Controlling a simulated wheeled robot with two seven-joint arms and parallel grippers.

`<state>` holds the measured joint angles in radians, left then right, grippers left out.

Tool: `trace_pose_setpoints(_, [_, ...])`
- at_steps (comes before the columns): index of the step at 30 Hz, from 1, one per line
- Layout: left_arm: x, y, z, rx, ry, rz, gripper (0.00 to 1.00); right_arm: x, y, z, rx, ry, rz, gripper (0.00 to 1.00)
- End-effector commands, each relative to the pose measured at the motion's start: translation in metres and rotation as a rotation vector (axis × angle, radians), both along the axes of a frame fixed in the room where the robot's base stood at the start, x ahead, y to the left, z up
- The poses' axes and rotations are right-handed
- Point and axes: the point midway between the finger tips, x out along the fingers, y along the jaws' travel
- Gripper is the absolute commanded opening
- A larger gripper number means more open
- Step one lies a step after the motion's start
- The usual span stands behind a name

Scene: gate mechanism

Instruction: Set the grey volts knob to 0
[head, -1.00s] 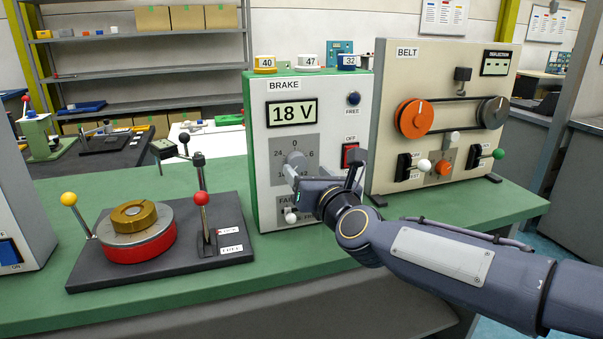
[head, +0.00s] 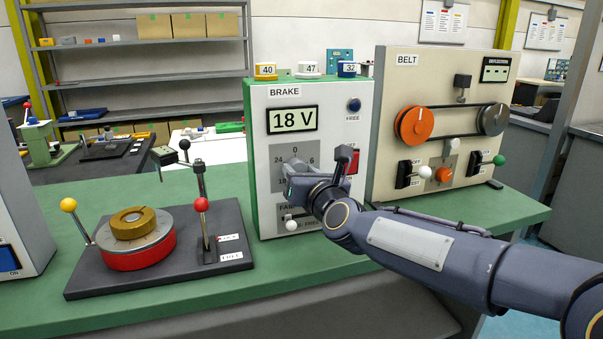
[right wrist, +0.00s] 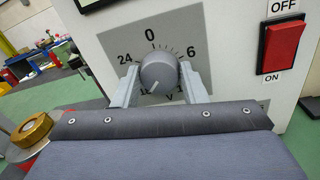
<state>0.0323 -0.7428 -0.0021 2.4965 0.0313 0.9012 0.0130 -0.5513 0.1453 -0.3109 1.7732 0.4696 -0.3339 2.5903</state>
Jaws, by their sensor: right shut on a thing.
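The grey volts knob (head: 294,163) is on the grey dial plate of the BRAKE panel (head: 259,190), partly hidden by my right gripper (head: 293,174) in the head view. In the right wrist view the round knob (right wrist: 158,70) sits between the two fingers of my right gripper (right wrist: 159,78), which is shut on it. Its white pointer line aims down and left, near the partly hidden 18 mark. The 0 mark is at the top of the dial. The display (head: 292,119) reads 18 V. My left gripper is not in view.
A red switch (right wrist: 283,48) is right of the dial, and a white-knobbed lever (head: 291,225) is below it. The BELT panel (head: 385,150) stands to the right. A black base (head: 100,282) with a red-rimmed disc and ball-topped levers is on the green bench at left.

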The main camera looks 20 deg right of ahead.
Motion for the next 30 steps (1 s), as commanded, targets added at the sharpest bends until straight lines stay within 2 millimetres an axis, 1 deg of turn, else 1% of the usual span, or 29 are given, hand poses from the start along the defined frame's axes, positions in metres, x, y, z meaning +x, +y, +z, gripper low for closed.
trace_pose_setpoints(5, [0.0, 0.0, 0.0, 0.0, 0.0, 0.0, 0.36, 0.0, 0.0, 0.0, -0.013, 0.0, 0.0, 0.16])
trace_pose_setpoints(11, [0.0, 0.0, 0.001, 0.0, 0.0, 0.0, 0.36, 0.0, 0.0, 0.0, -0.082, -0.002, 0.0, 0.16])
trace_pose_setpoints(17, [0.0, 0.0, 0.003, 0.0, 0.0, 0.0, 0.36, 0.0, 0.0, 0.001, -0.225, -0.007, 0.0, 0.16])
trace_pose_setpoints(30, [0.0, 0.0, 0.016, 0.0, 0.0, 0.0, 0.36, 0.0, 0.002, 0.002, -0.639, -0.021, 0.001, 0.16])
